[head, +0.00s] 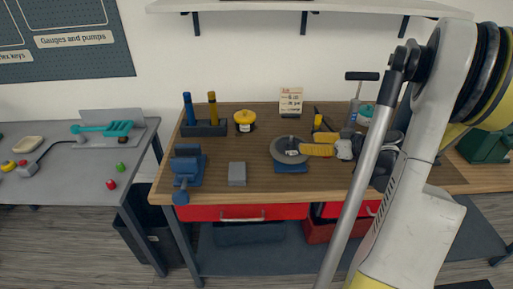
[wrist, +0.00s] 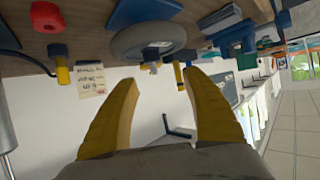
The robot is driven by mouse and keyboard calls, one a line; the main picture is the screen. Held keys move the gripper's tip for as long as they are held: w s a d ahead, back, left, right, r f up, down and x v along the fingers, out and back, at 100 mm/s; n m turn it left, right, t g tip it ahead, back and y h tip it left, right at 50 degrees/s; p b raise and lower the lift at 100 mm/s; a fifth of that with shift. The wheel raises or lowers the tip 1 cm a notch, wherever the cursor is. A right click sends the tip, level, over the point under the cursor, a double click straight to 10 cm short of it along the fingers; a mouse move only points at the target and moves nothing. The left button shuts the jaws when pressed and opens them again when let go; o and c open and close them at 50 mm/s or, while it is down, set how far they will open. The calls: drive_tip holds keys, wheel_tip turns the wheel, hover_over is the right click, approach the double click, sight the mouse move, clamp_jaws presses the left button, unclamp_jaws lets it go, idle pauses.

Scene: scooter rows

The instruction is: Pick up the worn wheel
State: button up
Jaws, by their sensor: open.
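The worn wheel (head: 286,151) is a grey disc lying flat on a blue block (head: 291,169) on the workbench. In the wrist view, the wheel (wrist: 126,43) shows its grey ring and pale hub near the top, with the blue block (wrist: 146,10) beside it. My gripper (head: 307,144) comes in from the right in the head view, its yellow fingers at the wheel's right side. In the wrist view my gripper (wrist: 160,80) is open, with nothing between the fingers. The wheel lies beyond the fingertips; I cannot tell whether they touch it.
A blue vise (head: 187,168) and a grey block (head: 237,174) stand left of the wheel. A yellow-topped round item (head: 244,119) and a holder with two upright handles (head: 204,128) are behind. A pump (head: 355,104) stands at the back right. Bare bench top (head: 225,193) lies in front.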

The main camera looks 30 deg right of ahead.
sight(292, 141)
drive_tip(key=b+x, duration=0.1)
drive_tip(key=x, duration=0.2)
drive_tip(key=d+b+x, duration=0.1)
drive_tip(key=x, duration=0.2)
drive_tip(key=b+x, duration=0.1)
drive_tip(key=x, duration=0.3)
drive_tip(key=shift+w+d+f+b, duration=0.1)
drive_tip(key=shift+d+f+b, duration=0.15)
drive_tip(key=shift+f, duration=0.2)
drive_tip(key=shift+r+t, duration=0.1)
drive_tip(key=shift+t, duration=0.2)
clamp_jaws()
